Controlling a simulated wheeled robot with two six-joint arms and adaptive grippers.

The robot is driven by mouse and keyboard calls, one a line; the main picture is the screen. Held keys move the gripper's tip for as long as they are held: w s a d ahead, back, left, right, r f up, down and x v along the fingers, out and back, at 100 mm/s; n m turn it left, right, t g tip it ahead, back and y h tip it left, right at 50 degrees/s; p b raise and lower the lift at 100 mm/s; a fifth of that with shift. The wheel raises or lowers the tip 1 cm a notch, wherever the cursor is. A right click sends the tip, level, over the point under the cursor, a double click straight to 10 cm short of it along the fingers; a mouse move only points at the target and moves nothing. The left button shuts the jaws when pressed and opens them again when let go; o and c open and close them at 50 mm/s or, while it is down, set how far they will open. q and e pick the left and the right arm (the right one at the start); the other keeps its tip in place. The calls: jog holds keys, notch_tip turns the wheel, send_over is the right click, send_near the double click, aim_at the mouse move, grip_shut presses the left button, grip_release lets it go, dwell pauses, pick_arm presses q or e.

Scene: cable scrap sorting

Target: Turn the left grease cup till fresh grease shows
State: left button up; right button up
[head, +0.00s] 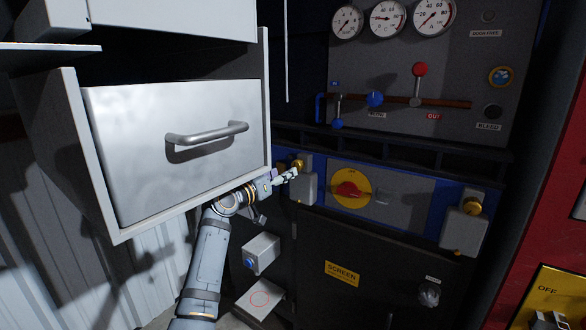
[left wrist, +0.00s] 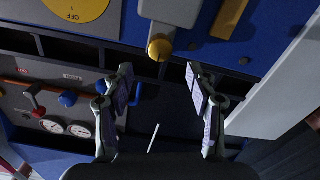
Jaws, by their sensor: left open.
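The left grease cup (head: 299,164) is a small brass cap on a grey block (head: 308,187) at the left end of the blue panel. In the left wrist view, which is turned about upside down, the brass cap (left wrist: 159,47) shows beyond the fingertips and between their lines. My left gripper (head: 284,177) is open and empty, its fingers pointing at the cup; I see no contact. In the left wrist view its two padded fingers (left wrist: 159,78) stand wide apart. No grease can be made out. My right gripper is in neither view.
A metal drawer (head: 150,165) hangs just above my left arm. A red knob on a yellow disc (head: 350,188) and a second brass cup (head: 472,206) are to the right. Gauges (head: 388,19) and coloured levers are above. Grey boxes (head: 262,253) are below.

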aim_at(298, 165)
pick_arm(q)
jog(key=x, duration=0.7)
jog(key=shift+f, duration=0.1)
jog(key=shift+c, duration=0.4)
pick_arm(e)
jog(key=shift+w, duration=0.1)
pick_arm(q)
jog(key=c, duration=1.1)
pick_arm(e)
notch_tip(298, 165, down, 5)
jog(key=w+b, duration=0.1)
jog(key=b, duration=0.5)
pick_arm(q)
jog(key=shift+o, duration=0.2)
jog(key=shift+m+b, duration=1.7)
jog(key=shift+m, duration=4.1)
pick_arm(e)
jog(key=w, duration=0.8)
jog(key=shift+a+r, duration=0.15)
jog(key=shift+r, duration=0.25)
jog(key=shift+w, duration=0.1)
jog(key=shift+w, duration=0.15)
